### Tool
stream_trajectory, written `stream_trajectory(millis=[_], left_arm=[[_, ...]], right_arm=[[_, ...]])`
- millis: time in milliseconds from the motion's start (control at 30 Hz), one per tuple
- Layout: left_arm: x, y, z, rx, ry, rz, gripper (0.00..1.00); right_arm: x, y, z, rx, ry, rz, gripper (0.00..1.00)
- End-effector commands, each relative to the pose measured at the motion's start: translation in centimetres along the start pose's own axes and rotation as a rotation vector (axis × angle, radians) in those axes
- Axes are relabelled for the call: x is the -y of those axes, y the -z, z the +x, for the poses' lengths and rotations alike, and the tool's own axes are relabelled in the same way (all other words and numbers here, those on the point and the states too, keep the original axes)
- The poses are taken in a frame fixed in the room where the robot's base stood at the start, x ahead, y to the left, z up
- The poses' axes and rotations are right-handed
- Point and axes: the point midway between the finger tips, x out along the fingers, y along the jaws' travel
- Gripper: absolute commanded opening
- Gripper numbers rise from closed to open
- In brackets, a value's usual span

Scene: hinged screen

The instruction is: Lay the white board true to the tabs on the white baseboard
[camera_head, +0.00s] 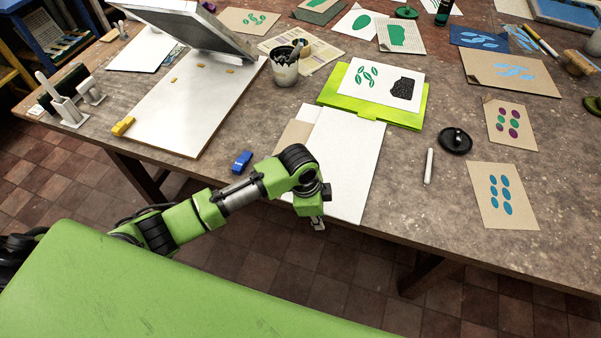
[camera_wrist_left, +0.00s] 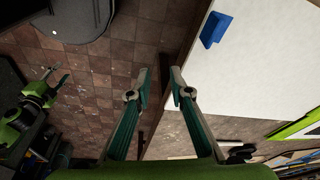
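The white baseboard (camera_head: 185,108) lies at the left of the table, with yellow tabs (camera_head: 201,65) on it and a yellow block (camera_head: 122,126) at its near corner. A framed screen (camera_head: 195,24) stands tilted up at its far end. The white board (camera_head: 342,170) lies near the table's front edge, partly over a brown card; it also shows in the left wrist view (camera_wrist_left: 262,65). My left gripper (camera_head: 318,224) is at the board's near edge. Its fingers (camera_wrist_left: 160,82) are apart and empty. My right gripper (camera_wrist_left: 56,78) shows small at the left, its fingers apparently apart.
A blue block (camera_head: 241,162) lies left of the white board. A lime green board (camera_head: 330,97) with a printed sheet lies behind it. A pot (camera_head: 285,70) stands between the two boards. A black round lid (camera_head: 455,140), a white stick (camera_head: 428,166) and printed cards lie right.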

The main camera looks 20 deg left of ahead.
Motion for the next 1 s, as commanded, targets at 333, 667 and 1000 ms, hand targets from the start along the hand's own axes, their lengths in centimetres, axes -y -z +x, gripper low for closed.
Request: stream_trajectory(millis=[333, 667, 1000], left_arm=[[5.2, -2.5, -6.9, 0.165, -0.048, 0.267, 0.19], [6.2, -3.6, -7.7, 0.203, -0.070, 0.313, 0.19], [6.1, -4.5, -3.4, 0.202, -0.068, 0.312, 0.19]], right_arm=[[0.9, 0.4, -1.3, -0.004, 0.010, -0.001, 0.41], [-0.7, 0.3, -1.2, -0.002, -0.007, 0.001, 0.41], [-0.6, 0.0, 1.8, -0.002, -0.007, 0.001, 0.41]])
